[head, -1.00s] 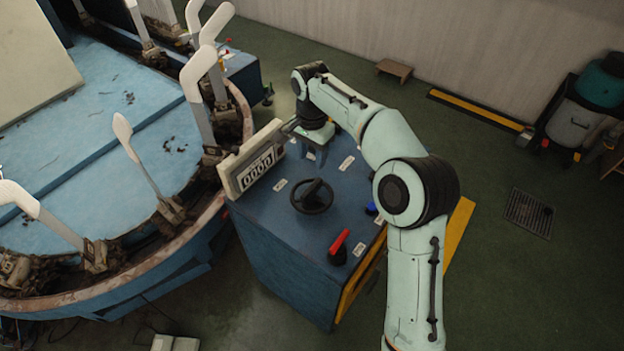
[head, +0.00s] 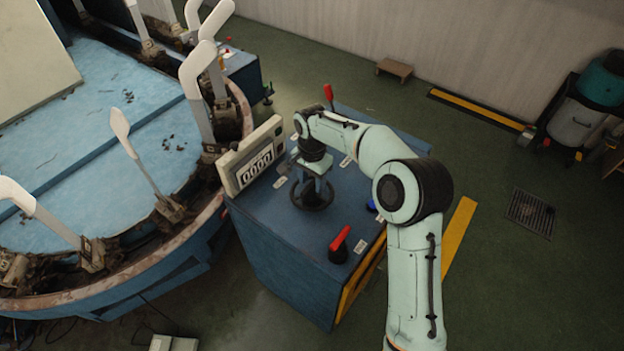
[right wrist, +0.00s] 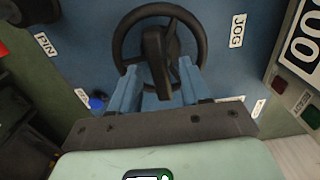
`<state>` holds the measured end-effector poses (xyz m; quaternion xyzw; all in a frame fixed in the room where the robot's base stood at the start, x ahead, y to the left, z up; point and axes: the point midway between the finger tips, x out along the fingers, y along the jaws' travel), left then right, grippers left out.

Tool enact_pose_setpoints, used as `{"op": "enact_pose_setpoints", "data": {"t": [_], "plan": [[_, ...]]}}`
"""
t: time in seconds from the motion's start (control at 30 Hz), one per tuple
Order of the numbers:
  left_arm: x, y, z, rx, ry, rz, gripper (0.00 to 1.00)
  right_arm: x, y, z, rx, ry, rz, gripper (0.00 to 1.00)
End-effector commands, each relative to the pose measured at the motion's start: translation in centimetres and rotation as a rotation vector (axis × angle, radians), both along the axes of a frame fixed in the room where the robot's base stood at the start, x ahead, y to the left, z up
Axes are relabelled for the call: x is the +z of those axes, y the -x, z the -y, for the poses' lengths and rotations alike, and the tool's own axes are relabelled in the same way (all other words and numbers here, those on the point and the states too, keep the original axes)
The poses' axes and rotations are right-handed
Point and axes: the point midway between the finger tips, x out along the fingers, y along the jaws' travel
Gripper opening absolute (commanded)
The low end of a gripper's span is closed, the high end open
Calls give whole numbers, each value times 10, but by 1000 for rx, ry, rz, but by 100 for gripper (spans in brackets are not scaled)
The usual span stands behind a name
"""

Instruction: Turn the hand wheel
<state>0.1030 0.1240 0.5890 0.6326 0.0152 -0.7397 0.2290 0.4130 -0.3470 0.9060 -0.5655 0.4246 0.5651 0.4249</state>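The black hand wheel (head: 312,196) lies on top of the blue control cabinet (head: 290,250), with a dark upright grip at its middle. In the right wrist view the hand wheel (right wrist: 185,22) shows its rim, spokes and thick dark grip (right wrist: 157,55). My right gripper (head: 314,183) is over the wheel, pointing down. In the right wrist view its two blue fingers (right wrist: 158,75) are apart, one on each side of the grip's near end, with gaps visible. My left gripper is not in view.
A counter box (head: 252,158) stands on the cabinet left of the wheel. A red lever (head: 340,239) and a blue knob (head: 371,206) are close by, and another red lever (head: 328,92) is behind. The round machine with white sock boards (head: 197,85) is at left.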

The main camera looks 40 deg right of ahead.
Motion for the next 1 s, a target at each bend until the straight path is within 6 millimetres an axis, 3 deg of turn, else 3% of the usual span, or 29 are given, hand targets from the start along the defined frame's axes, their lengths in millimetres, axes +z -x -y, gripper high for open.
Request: {"op": "enact_pose_setpoints", "data": {"t": [0.03,0.13,0.17,0.57,1.0], "plan": [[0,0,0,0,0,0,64,0,0,0,0,0,0,34],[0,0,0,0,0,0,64,0,0,0,0,0,0,1],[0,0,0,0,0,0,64,0,0,0,0,0,0,0],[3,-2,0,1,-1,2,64,1,0,0,54,0,0,0],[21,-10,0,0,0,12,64,2,0,0,394,2,-1,0]]}}
